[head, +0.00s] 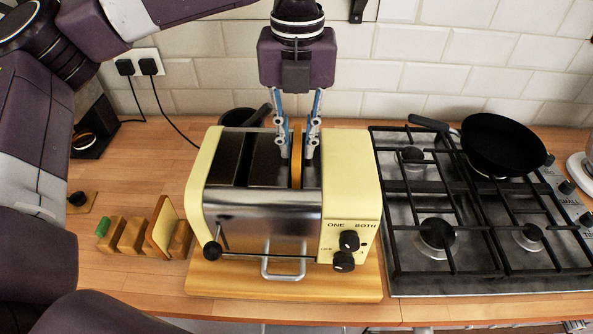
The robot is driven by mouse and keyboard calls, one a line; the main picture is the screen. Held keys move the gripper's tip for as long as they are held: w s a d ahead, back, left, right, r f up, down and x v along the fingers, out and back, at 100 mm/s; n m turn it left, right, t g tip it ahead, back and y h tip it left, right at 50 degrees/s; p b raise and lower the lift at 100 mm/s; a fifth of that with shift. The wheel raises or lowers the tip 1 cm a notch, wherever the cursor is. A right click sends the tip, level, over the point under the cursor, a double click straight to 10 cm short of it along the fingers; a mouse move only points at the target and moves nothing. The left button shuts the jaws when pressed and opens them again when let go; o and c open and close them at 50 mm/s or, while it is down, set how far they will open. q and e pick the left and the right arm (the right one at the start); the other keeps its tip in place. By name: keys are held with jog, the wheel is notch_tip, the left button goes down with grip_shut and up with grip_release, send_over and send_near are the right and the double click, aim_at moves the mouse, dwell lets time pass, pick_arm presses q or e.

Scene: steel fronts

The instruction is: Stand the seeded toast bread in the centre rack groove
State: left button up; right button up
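The toaster (345,185) is cream and steel, with long slots on top. A brown-orange bread slice (297,158) stands in its right-hand slot, its upper edge showing; seeds are too small to make out. My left gripper (297,153) points straight down over this slot. Its blue fingers are apart, one on each side of the slice, with a gap seeming to show beside it. The wooden rack (131,236) stands left of the toaster, with a green mark at its left end. A pale slice (164,225) stands slightly tilted in its right-hand part; the centre groove looks empty. My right gripper is not in view.
The toaster stands on a wooden board (290,284). A gas hob (437,265) with a black pan (500,145) fills the right. A dark bowl or pan (243,118) sits behind the toaster. Sockets with black cables (137,67) are on the tiled wall.

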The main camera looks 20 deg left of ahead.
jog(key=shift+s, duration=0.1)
pick_arm(q)
grip_shut()
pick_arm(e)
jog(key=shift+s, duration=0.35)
pick_arm(q)
jog(key=shift+r, duration=0.15)
jog(key=shift+r+p, duration=2.8)
jog(key=shift+r, duration=1.95)
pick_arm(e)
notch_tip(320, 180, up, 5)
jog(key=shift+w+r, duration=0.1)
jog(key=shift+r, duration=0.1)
pick_arm(q)
jog(key=shift+s+f, duration=0.1)
jog(key=shift+f, duration=0.05)
